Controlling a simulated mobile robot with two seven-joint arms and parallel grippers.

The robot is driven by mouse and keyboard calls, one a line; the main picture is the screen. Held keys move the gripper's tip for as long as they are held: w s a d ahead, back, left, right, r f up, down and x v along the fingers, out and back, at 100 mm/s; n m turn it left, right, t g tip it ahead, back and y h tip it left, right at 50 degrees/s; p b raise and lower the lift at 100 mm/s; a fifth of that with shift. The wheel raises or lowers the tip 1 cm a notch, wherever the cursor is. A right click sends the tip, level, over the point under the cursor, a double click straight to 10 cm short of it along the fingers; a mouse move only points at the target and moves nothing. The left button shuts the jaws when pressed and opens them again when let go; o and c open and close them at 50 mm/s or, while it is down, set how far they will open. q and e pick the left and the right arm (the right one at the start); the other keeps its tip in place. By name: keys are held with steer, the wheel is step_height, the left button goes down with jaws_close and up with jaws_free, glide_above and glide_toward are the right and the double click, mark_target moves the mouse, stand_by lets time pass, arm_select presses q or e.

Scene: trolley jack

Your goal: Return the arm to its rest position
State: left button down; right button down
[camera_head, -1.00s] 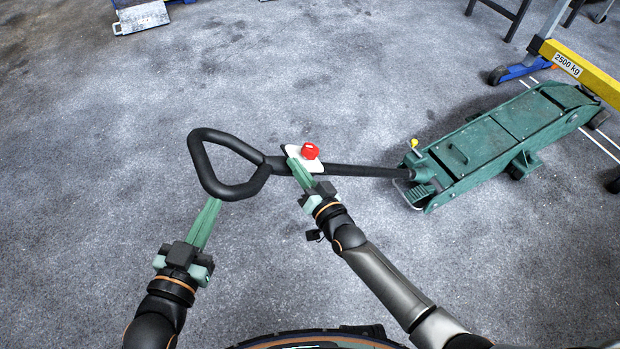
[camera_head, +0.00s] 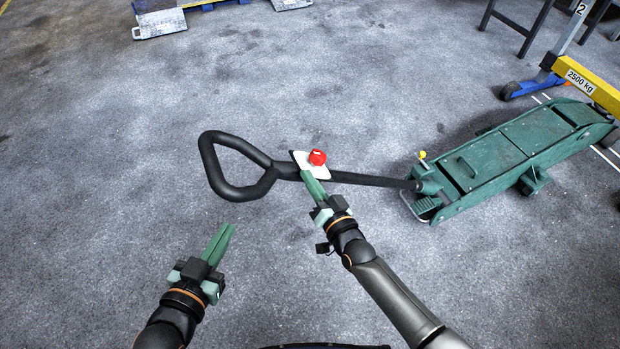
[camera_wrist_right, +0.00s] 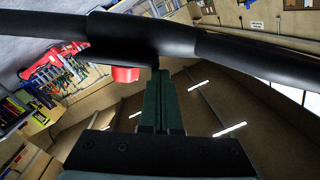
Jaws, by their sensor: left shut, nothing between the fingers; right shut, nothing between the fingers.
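The green trolley jack (camera_head: 510,155) stands on the floor at the right in the head view. Its black handle (camera_head: 235,194) reaches left and ends in a loop. A white plate with a red knob (camera_head: 317,157) sits on the handle shaft. My left gripper (camera_head: 228,228) is shut and empty, below the loop and apart from it. My right gripper (camera_head: 308,174) is shut and empty, its tips at the lower edge of the white plate; I cannot tell if they touch. In the right wrist view the black handle (camera_wrist_right: 150,35) crosses close in front of the shut fingers (camera_wrist_right: 160,78).
A yellow beam marked 2500 kg (camera_head: 590,85) with blue legs stands at the right behind the jack. A blue and grey stand (camera_head: 160,22) is at the top left. The grey floor around the handle is clear.

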arm_select(q)
steer(key=shift+s+f, duration=0.1)
arm_select(e)
steer(key=shift+s, duration=0.15)
